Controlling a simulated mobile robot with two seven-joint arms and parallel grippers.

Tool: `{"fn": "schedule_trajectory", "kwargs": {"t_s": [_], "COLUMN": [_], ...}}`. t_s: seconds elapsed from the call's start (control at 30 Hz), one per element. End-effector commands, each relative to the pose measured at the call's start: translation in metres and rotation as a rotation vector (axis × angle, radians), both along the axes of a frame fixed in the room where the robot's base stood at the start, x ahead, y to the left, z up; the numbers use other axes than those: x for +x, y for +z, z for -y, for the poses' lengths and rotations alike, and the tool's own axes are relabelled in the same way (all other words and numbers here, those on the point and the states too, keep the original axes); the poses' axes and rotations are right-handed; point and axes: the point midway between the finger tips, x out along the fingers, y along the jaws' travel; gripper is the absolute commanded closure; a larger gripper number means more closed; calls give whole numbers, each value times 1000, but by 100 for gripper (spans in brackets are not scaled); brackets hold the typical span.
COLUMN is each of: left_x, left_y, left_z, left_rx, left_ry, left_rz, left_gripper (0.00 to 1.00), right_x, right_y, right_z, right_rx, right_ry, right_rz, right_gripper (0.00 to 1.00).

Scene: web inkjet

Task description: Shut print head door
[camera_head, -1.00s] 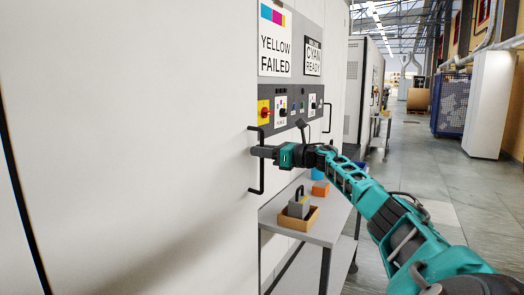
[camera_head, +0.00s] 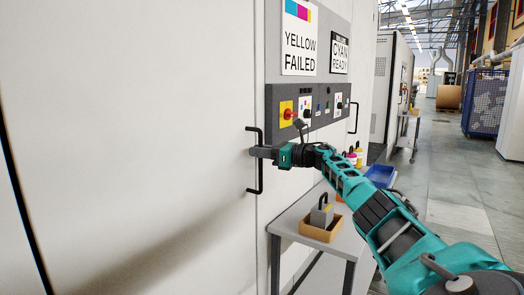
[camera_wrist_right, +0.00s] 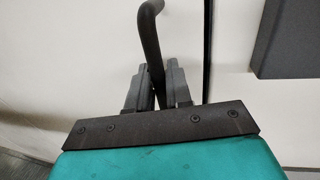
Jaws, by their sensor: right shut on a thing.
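The print head door (camera_head: 130,130) is a large white panel filling the left of the head view. Its black bar handle (camera_head: 261,184) is upright near the door's right edge. My right gripper (camera_head: 260,151) is shut around the handle's middle, with the arm reaching in from the lower right. In the right wrist view the handle (camera_wrist_right: 150,35) runs down between the two dark fingers (camera_wrist_right: 156,90). A thin dark seam shows beside the door's right edge; I cannot tell if the door is fully flush. My left gripper is not in view.
A grey control panel (camera_head: 318,98) with knobs is right of the door, under the signs. Open floor (camera_head: 450,170) lies to the right.

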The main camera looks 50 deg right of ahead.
Motion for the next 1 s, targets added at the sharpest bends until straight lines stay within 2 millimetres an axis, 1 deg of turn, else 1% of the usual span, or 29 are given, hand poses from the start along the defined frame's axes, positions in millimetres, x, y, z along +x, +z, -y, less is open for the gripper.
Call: {"fn": "schedule_trajectory", "kwargs": {"t_s": [0.03, 0.23, 0.27, 0.4, 0.67, 0.77, 0.87, 1.0], "left_x": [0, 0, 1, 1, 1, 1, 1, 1], "left_y": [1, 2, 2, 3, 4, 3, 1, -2], "left_z": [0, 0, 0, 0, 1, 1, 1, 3], "left_rx": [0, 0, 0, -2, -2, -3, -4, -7], "left_ry": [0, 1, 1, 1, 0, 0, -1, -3], "left_rz": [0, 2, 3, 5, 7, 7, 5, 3], "left_gripper": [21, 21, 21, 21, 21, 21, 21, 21], "right_x": [2, 3, 3, 2, 1, -2, -10, -24], "right_y": [6, 8, 8, 7, 4, 3, 1, 1], "right_z": [0, 0, 0, 0, 0, 2, 5, 8], "right_rx": [3, 4, 5, 4, 2, 2, 0, -1], "right_ry": [-10, -8, -8, -6, -6, -6, -8, -6], "right_rz": [15, 18, 19, 17, 11, 10, 8, 6], "right_gripper": [100, 100, 79, 65, 65, 65, 65, 65]}}
